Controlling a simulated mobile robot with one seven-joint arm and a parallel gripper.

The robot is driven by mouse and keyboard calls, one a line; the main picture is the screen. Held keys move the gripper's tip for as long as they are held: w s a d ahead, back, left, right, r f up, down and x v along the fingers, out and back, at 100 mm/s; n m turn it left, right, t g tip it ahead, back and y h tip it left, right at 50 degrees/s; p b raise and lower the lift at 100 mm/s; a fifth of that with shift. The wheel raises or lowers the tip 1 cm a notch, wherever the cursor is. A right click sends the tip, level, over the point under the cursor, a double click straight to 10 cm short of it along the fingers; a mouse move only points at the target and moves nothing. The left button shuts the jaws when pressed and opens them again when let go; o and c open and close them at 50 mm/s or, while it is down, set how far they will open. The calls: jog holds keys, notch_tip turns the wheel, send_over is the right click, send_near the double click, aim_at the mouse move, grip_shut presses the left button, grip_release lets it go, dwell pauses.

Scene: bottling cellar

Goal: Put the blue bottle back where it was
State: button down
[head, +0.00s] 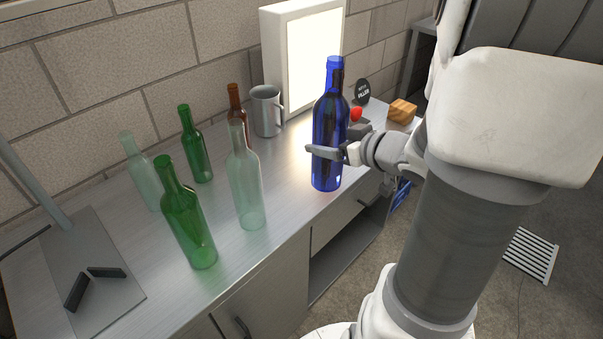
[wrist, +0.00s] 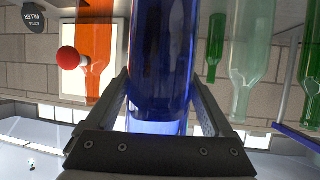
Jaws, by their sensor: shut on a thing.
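The blue bottle (head: 328,150) is upright near the front edge of the steel counter, right of the clear and green bottles. My gripper (head: 328,152) reaches in from the right and is shut around its body. I cannot tell whether its base touches the counter. In the wrist view, which is upside down, the blue bottle (wrist: 163,60) fills the space between the fingers of my gripper (wrist: 163,112).
Green bottles (head: 187,215) and pale clear bottles (head: 245,185) stand left. A brown bottle (head: 237,105), a steel mug (head: 267,110) and a lit panel (head: 305,60) are behind. A wooden block (head: 402,110) lies right. An orange bottle (wrist: 97,50) shows in the wrist view.

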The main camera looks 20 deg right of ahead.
aim_at(331, 167)
jog(key=w+a+f+b, duration=0.4)
jog(key=w+f+b, duration=0.1)
jog(key=w+f, duration=0.5)
jog(key=shift+w+f, duration=0.2)
jog(key=shift+w, duration=0.1)
jog(key=shift+f, duration=0.1)
jog(key=shift+f+b, duration=0.1)
jog(key=shift+b, duration=0.3)
grip_release()
jog(key=shift+s+f, duration=0.1)
jog(key=p+v, duration=0.3)
jog(key=v, duration=0.8)
jog(key=shift+s+d+r, duration=0.1)
jog(key=shift+s+r, duration=0.25)
jog(key=shift+s, duration=0.1)
